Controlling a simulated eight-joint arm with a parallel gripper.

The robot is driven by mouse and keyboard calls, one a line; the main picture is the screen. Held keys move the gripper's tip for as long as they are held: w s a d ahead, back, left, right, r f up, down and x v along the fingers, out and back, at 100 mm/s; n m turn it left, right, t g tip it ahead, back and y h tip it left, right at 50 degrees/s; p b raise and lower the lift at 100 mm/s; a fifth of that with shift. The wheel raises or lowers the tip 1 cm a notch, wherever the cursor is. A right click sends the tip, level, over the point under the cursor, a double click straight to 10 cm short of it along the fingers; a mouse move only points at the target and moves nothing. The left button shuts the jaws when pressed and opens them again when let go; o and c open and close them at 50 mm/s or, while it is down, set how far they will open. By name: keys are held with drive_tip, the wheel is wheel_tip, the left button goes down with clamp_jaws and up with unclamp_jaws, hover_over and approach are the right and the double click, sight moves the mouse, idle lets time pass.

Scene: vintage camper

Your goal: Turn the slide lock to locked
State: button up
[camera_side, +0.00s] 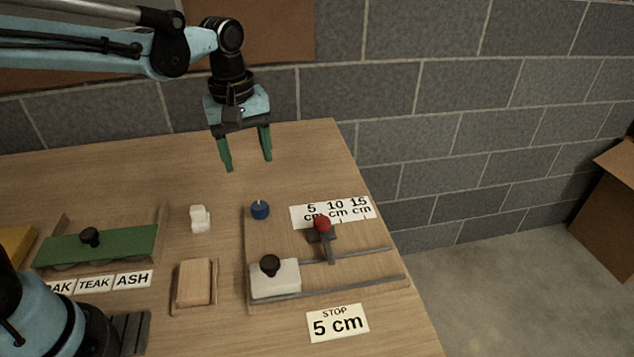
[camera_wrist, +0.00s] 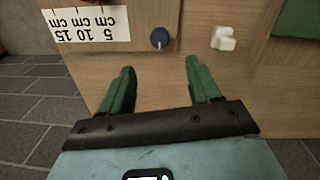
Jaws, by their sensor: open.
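A blue knob (camera_side: 260,210) with a pale mark on top sits at the back left corner of a slide board; it also shows in the wrist view (camera_wrist: 159,38). It may be the slide lock, but no lock label is readable. The white slide block (camera_side: 276,284) with a black knob sits at the left end of two rails. A red-balled stop lever (camera_side: 322,224) stands across the far rail, near the 5-10-15 cm scale (camera_side: 350,211). My gripper (camera_side: 248,163) is open and empty above the table, behind the blue knob and apart from it.
A white switch-like piece (camera_side: 200,219) stands left of the blue knob. A wooden block (camera_side: 195,284) and a green board with a black knob (camera_side: 97,246) lie further left. A "STOP 5 cm" card (camera_side: 338,322) lies in front. The table's back area is clear before the block wall.

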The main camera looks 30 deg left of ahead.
sight(259, 206)
drive_tip(key=f, duration=1.2)
drive_tip(key=shift+w+d, duration=0.15)
drive_tip(key=shift+w, duration=0.15)
drive_tip(key=c, duration=1)
drive_tip(key=shift+c, duration=0.2)
